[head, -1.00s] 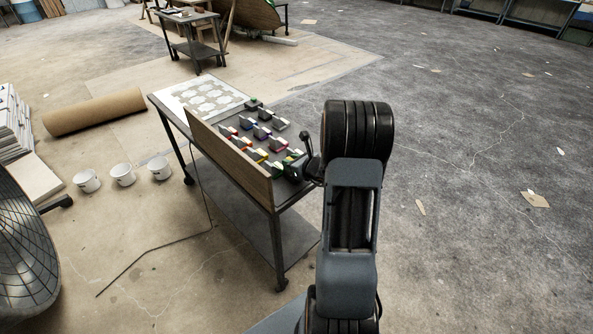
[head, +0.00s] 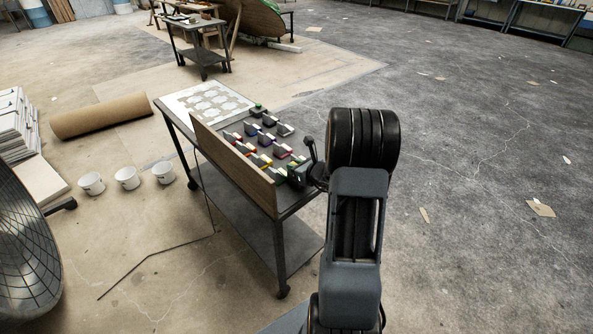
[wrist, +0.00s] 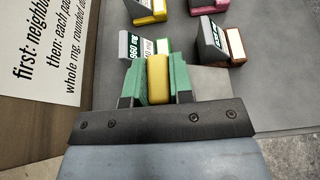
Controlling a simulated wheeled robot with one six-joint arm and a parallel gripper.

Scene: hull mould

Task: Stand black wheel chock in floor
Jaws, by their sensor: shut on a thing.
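My gripper (wrist: 157,98) is at the bottom middle of the wrist view, with dark finger bases and green pieces on both sides. It is shut on a yellow block (wrist: 157,78) with a rounded top. A grey wedge with a "960 mg" label (wrist: 133,46) stands just beyond; I cannot tell whether it touches the held block. In the head view my gripper is mostly hidden behind my arm, at the near right end of the cart (head: 255,228). I cannot pick out a black wheel chock in either view. The grey floor (head: 470,230) lies open at the right.
Several coloured wedges (head: 268,135) stand on the cart beside an upright wooden board (head: 235,165). A patterned white sheet (head: 207,100) lies at its far end. White buckets (head: 127,178), a brown roll (head: 98,113) and a dark cable (head: 150,255) are at the left.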

